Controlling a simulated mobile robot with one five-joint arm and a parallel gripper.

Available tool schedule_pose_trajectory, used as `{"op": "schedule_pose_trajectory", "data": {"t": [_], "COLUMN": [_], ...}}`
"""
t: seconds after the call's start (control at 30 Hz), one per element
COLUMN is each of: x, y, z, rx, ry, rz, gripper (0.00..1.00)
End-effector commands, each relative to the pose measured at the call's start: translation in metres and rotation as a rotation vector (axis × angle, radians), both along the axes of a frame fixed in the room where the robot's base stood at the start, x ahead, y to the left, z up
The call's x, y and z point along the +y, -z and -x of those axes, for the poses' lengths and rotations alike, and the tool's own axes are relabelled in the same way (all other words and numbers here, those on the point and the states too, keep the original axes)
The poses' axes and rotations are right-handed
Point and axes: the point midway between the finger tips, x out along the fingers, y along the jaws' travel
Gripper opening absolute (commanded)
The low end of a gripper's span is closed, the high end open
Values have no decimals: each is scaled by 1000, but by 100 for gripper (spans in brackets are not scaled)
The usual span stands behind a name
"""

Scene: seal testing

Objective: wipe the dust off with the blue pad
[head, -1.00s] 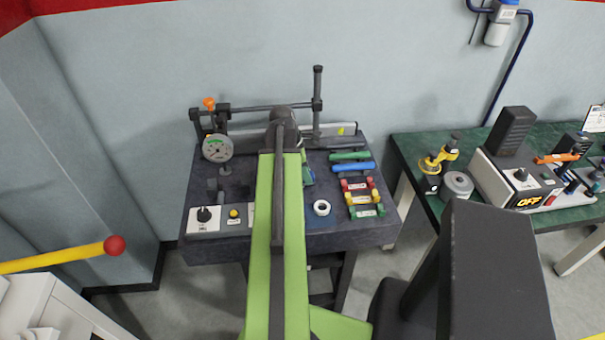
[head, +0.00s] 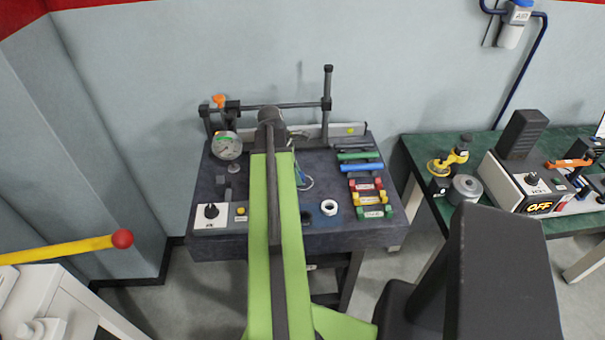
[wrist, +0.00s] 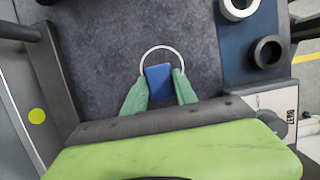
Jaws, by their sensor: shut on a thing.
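My gripper (wrist: 161,74) has green fingers and is shut on the blue pad (wrist: 158,83), low over the dark grey bench top. I cannot tell whether the pad touches the surface. A thin white ring outline (wrist: 161,47) curves around the pad and fingertips. No dust can be made out inside the visible part of the ring; the lower part is hidden by the fingers and arm. In the head view the pad and fingertips are mostly hidden behind my green arm, with part of the white ring (head: 308,184) showing to its right.
A blue mat (wrist: 229,66) holds a white ring seal (wrist: 238,8) and a dark ring seal (wrist: 268,52). A dial gauge (head: 227,145) and rod stand (head: 327,105) rise behind. Coloured bars (head: 361,168) lie right; a knob panel (head: 211,216) sits front left.

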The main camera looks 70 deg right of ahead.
Motion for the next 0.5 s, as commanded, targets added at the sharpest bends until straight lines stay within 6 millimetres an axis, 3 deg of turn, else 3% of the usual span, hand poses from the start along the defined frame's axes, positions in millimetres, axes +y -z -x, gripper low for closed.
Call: {"op": "schedule_pose_trajectory", "data": {"t": [0.2,0.5], "x": [10,10], "y": [-1,-2], "z": [-20,-21], "rx": [-4,-1], "ry": [-2,-1], "rz": [-1,0], "gripper": [0,0]}}
